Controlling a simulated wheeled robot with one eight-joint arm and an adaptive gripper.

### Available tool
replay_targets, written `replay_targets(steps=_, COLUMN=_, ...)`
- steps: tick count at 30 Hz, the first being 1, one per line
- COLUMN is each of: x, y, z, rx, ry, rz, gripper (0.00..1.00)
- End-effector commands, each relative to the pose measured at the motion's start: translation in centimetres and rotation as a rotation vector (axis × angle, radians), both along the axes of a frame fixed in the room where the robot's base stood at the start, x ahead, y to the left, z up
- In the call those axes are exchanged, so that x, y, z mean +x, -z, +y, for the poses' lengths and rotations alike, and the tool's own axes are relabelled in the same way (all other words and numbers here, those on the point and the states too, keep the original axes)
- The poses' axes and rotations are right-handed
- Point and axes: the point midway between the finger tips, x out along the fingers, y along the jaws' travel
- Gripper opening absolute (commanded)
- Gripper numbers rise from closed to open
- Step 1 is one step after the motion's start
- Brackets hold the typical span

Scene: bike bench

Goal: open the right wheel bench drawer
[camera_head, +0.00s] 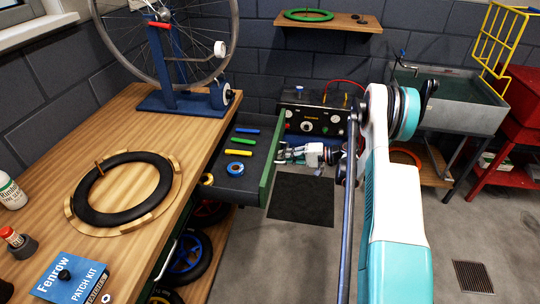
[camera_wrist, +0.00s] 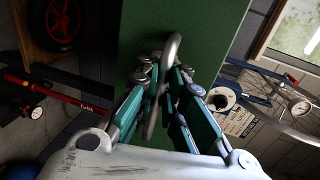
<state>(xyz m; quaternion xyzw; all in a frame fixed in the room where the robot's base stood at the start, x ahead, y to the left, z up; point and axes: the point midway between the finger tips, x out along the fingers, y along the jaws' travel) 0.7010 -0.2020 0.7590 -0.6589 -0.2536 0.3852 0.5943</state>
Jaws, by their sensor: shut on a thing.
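The green-fronted drawer (camera_head: 269,170) stands pulled out from the right side of the wooden wheel bench (camera_head: 200,125). Its dark tray shows blue, green and yellow tyre levers (camera_head: 242,140) and a blue roll (camera_head: 236,169). My gripper (camera_head: 281,153) is at the outer face of the drawer front. In the wrist view the green front (camera_wrist: 215,40) fills the middle, and a curved metal handle (camera_wrist: 173,48) runs between my fingers (camera_wrist: 165,88). My gripper is shut on the handle. The handle is too small to make out in the head view.
A tyre (camera_head: 90,206) on a wooden ring, a patch kit box (camera_head: 72,280) and a wheel stand (camera_head: 180,100) are on the bench. A black machine (camera_head: 310,118) stands behind the drawer. Dark mat (camera_head: 302,200) and open floor lie right of the drawer.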

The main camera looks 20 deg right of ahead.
Motion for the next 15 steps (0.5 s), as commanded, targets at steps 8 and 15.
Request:
replay_targets(steps=8, x=-1.2, y=0.0, z=-1.6, rx=0.001, ry=0.0, rz=-0.001, gripper=0.0)
replay_targets(steps=15, x=-1.3, y=-0.1, z=-1.8, rx=0.0, ry=-0.001, rz=-0.001, gripper=0.0)
